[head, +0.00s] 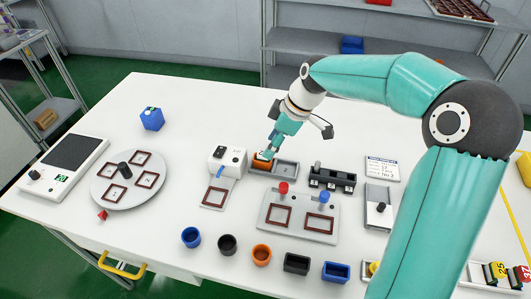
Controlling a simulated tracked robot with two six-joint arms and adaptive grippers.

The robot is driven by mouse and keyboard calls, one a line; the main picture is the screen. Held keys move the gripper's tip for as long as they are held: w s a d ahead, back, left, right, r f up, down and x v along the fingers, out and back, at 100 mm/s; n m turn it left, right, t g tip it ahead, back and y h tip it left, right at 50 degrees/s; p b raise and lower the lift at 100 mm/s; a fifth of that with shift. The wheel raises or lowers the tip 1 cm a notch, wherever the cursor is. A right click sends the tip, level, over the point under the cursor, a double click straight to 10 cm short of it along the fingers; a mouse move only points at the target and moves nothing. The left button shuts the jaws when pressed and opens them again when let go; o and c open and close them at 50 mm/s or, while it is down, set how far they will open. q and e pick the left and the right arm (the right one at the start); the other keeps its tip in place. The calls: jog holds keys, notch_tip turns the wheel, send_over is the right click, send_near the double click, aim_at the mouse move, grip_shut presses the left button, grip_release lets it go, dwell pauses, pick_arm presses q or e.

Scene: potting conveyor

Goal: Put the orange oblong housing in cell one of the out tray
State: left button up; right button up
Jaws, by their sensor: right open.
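The orange oblong housing (261,164) appears as a small orange block at the left end of a shallow grey tray (287,170), beside the white dispenser box. My right gripper (267,155) points down right at the orange piece and partly hides it. Its jaws are open; I cannot tell whether the fingertips touch the piece. A black rack with several cells and small white labels (332,178) stands to the right of the grey tray; I cannot read which is the out tray. My left gripper is not in view.
A white dispenser box (227,159) stands left of the gripper. A grey plate with red and blue knobs (298,216) lies in front. Round cups and oblong housings, including a black one (296,263), line the front. A round turntable (128,180) is at left. The back table is mostly clear.

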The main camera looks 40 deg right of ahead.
jog(key=v, duration=0.6)
dwell(0.4)
